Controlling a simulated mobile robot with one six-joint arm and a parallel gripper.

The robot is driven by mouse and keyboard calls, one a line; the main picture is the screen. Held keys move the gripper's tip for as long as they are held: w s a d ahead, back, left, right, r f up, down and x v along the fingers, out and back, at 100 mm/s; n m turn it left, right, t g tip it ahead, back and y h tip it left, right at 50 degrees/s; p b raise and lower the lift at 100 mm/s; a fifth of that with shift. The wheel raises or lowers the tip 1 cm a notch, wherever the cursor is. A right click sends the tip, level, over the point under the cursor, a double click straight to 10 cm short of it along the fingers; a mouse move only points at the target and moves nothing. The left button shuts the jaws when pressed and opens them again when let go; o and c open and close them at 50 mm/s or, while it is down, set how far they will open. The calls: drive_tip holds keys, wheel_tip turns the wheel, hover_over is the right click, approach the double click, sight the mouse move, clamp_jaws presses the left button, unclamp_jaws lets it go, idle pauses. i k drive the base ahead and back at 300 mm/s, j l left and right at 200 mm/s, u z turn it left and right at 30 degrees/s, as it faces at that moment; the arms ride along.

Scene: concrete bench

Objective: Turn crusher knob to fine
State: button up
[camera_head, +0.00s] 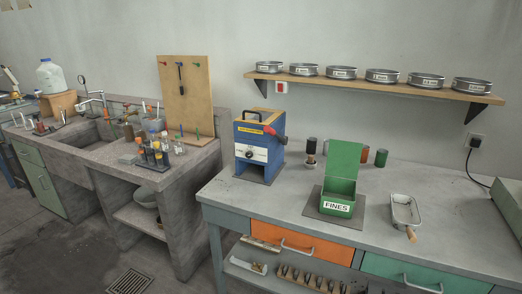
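The crusher (272,150) is a blue box-shaped machine with an orange front top and a dark carrying handle. It stands at the left end of the grey bench. Its white front panel carries a small dark round knob (250,154). The panel markings are too small to read, so I cannot tell which setting the knob points to. A red-tipped lever (270,131) sits near the top right of the crusher. My gripper is not in view.
A green open-lidded box labelled FINES (337,207) stands right of the crusher. A metal scoop tray (404,211) and several small jars share the bench (460,237). Sieves line a wall shelf (365,85). Left, a stone sink counter (185,165) holds bottles; floor shows in front.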

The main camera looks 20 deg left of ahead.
sight(249, 154)
drive_tip(key=i+j+z, duration=0.2)
drive_tip(key=j, duration=0.8)
drive_tip(key=i+j+z, duration=0.15)
drive_tip(key=j, duration=0.9)
drive_tip(key=i+j+z, duration=0.2)
drive_tip(key=j, duration=0.9)
drive_tip(key=i+j+z, duration=0.15)
drive_tip(key=j, duration=0.9)
